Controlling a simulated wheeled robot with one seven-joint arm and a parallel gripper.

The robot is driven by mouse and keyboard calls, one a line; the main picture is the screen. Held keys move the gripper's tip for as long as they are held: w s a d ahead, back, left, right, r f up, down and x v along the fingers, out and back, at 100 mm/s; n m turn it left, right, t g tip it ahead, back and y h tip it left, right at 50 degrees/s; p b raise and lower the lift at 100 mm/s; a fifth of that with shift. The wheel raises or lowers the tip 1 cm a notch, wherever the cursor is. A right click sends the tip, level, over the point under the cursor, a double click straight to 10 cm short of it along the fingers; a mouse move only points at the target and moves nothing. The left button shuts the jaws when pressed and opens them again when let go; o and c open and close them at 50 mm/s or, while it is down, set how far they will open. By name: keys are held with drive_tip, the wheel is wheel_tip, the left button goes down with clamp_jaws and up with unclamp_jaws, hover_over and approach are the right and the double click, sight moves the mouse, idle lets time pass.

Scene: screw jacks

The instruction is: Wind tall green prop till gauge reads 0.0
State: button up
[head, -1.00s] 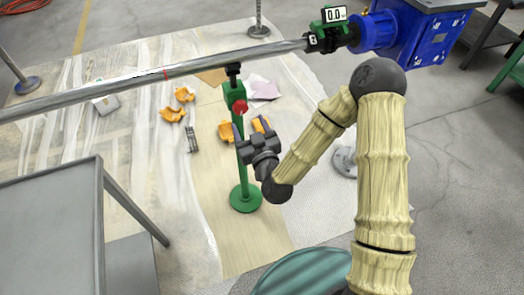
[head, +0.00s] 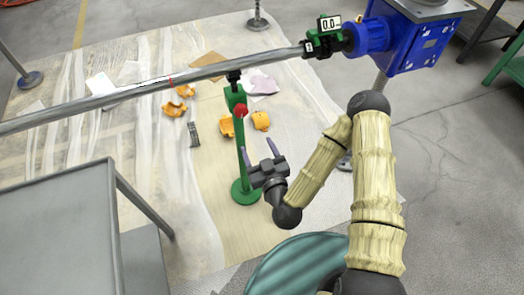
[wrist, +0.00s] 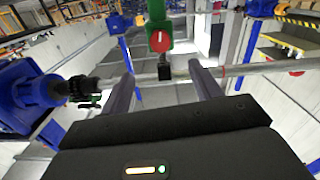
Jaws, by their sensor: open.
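The tall green prop (head: 242,150) stands upright on a round green base, its dark top under the long steel bar (head: 150,86). Its red knob (head: 240,110) faces my side and also shows in the wrist view (wrist: 159,41), with a white mark on it. The gauge (head: 329,23) sits on the bar's right end by a blue housing and appears to read 0.0, though the digits are small. My gripper (head: 261,157) is open and empty, to the right of the prop and below the knob. In the wrist view the knob lies beyond and between the fingers (wrist: 163,80).
A grey table (head: 60,215) stands at the front left. Several orange pieces (head: 213,59) and a dark spring-like part (head: 194,134) lie on the plastic-covered floor behind the prop. A blue machine (head: 405,40) is at upper right. Open floor lies at right.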

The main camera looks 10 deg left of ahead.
drive_tip(key=shift+p+v, duration=1.25)
drive_tip(key=shift+p, duration=0.4)
idle(0.9)
